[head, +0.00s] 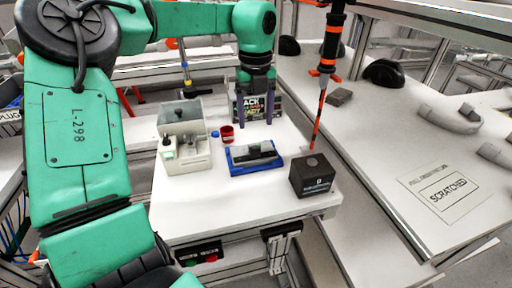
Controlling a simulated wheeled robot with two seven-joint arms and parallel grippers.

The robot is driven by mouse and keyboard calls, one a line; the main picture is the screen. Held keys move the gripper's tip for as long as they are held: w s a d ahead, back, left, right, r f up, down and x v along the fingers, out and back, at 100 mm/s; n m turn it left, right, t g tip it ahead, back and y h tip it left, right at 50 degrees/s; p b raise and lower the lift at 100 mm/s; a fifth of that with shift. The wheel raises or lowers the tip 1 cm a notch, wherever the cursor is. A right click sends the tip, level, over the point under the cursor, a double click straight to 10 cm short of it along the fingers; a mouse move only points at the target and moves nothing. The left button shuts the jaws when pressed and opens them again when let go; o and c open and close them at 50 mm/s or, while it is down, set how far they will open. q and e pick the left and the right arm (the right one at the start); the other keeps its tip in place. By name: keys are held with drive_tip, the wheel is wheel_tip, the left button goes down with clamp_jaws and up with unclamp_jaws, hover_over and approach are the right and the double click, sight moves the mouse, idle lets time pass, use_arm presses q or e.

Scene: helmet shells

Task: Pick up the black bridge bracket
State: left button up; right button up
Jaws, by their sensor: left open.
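A dark, elongated piece (254,149), which looks like the black bridge bracket, lies in a blue tray (237,171) in the middle of the white table. Its exact shape is too small to make out. My left gripper (256,120) points downward above and behind the tray, its two fingers apart with nothing visible between them. It appears clear of the dark piece. My right gripper is not in view.
A black box (312,175) stands right. A black and orange tool (329,50) hangs nearby. A side bench (385,135) carries helmet shells (383,72) and a SCRATCHED label (447,190). The table's front is clear.

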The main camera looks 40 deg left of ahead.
sight(255, 147)
use_arm(q)
drive_tip(key=f, duration=0.2)
drive_tip(key=f+p, duration=0.1)
drive_tip(key=shift+s+d+f, duration=0.1)
drive_tip(key=shift+s+f, duration=0.1)
drive_tip(key=shift+f, duration=0.2)
drive_tip(key=f+p, duration=0.1)
drive_tip(key=f, duration=0.3)
drive_tip(key=f+p, duration=0.1)
drive_tip(key=shift+w+a+f+p, duration=0.2)
drive_tip(key=shift+w+f+p, duration=0.1)
drive_tip(key=shift+f, duration=0.1)
drive_tip(key=shift+s+f, duration=0.1)
drive_tip(key=shift+f, duration=0.3)
drive_tip(key=c, duration=0.9)
clamp_jaws()
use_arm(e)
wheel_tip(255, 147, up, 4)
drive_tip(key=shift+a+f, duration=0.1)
